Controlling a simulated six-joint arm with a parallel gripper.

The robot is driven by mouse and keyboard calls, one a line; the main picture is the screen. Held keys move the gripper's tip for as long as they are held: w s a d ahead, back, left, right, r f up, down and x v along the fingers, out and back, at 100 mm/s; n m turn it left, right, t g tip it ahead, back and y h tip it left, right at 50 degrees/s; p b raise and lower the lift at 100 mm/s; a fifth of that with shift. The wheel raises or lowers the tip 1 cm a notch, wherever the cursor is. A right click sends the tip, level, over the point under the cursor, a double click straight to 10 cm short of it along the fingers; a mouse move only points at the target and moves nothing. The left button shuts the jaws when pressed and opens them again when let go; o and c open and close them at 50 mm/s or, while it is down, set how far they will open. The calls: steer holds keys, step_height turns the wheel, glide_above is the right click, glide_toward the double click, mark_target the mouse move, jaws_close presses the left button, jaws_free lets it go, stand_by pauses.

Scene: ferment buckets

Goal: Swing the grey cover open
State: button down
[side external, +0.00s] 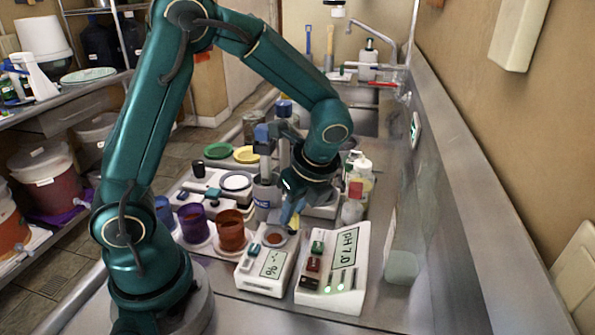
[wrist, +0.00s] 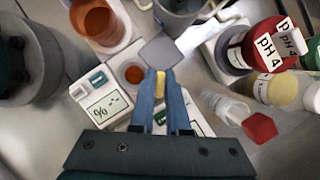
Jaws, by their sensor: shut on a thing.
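A small white meter with a "%" display (side external: 272,264) stands on the steel counter; it also shows in the wrist view (wrist: 108,105). Its round orange-brown well (wrist: 134,74) is in plain sight, uncovered from above. The grey cover (wrist: 160,50) is a flat squarish flap beside the well, at the meter's far edge; its exact tilt is hard to tell. My gripper (wrist: 161,86) has its blue fingers closed on a small yellow tab (wrist: 160,82) just below the cover. In the side view my gripper (side external: 288,218) is low over the meter, and the cover is hard to make out.
A pH meter (side external: 337,268) stands close to the right of the "%" meter. Orange (side external: 230,230) and purple (side external: 192,222) cups stand to the left. A red-capped clear bottle (side external: 353,205) and a "pH 4" bottle (wrist: 258,46) are nearby. The counter is clear at the front right.

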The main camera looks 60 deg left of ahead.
steer(key=shift+m+t, duration=0.3)
steer(key=shift+m, duration=0.5)
steer(key=c, duration=0.9)
jaws_free()
steer(key=shift+v, duration=2.6)
steer(key=shift+r, duration=0.1)
